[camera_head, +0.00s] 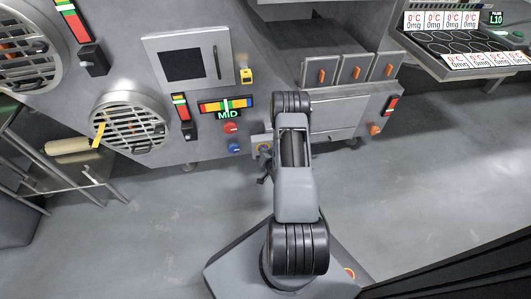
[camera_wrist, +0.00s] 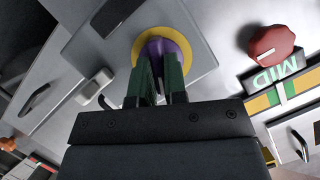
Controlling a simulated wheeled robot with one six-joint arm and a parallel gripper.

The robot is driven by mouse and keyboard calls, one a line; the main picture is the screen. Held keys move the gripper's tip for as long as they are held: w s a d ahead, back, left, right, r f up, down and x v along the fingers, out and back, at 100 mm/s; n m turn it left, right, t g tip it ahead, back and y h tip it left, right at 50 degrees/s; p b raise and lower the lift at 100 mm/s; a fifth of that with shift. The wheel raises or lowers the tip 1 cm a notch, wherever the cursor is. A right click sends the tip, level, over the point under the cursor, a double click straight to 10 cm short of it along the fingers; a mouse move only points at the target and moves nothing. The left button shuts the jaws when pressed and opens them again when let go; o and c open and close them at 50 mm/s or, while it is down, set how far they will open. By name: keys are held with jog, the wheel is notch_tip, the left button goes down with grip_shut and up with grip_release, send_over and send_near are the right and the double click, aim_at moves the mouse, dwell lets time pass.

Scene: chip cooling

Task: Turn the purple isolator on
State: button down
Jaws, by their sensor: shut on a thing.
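The purple isolator (camera_wrist: 157,46) is a purple knob on a round yellow plate (camera_wrist: 205,50), fixed to a grey box, seen in the wrist view. My gripper (camera_wrist: 158,68) has its two green-padded fingers around the knob and is shut on it. The fingers hide the lower part of the knob, and I cannot read its switch position.
A red knob (camera_head: 231,128) and a blue knob (camera_head: 233,147) sit left of the arm, below a MID gauge (camera_head: 226,106). A yellow switch (camera_head: 246,76) is higher up. The floor (camera_head: 420,180) at right is clear.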

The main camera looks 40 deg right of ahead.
jog(key=n, duration=0.1)
jog(key=n+g+h, duration=0.1)
jog(key=n+h, duration=0.1)
jog(key=shift+a+f+n+b, duration=0.15)
jog(key=shift+a+n+b, duration=0.1)
jog(key=shift+n+b, duration=0.1)
jog(key=shift+g, duration=0.3)
dwell(0.4)
jog(key=c, duration=1.2)
grip_release()
jog(key=shift+w, duration=0.1)
jog(key=shift+o, duration=0.2)
jog(key=p+v, duration=0.4)
jog(key=v, duration=1)
jog(key=shift+w+p, duration=0.1)
jog(key=shift+p, duration=0.25)
